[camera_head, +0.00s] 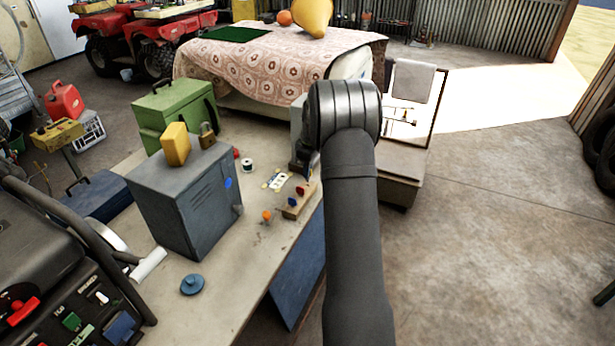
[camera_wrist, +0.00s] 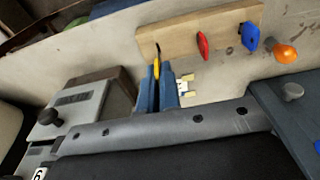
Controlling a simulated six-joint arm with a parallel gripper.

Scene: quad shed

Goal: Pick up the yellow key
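The yellow key (camera_wrist: 157,66) shows at the left end of a wooden block (camera_wrist: 185,33) in the wrist view, near a dark hook. My gripper (camera_wrist: 157,72) has two blue fingers that reach up to this key, one on each side of it. The gap between them is narrow, and I cannot tell whether they press on the key. In the head view my gripper (camera_head: 303,165) is partly hidden by my arm, and the yellow key is out of sight there. The wooden block (camera_head: 297,210) stands on the bench.
A red key (camera_wrist: 203,44) and a blue key (camera_wrist: 249,37) are on the same block. An orange knob (camera_wrist: 285,54) is beside it. A grey-blue cabinet (camera_head: 185,200) and a white spool (camera_head: 247,165) stand on the bench (camera_head: 225,290). A small yellow-white item (camera_wrist: 187,84) lies behind my fingers.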

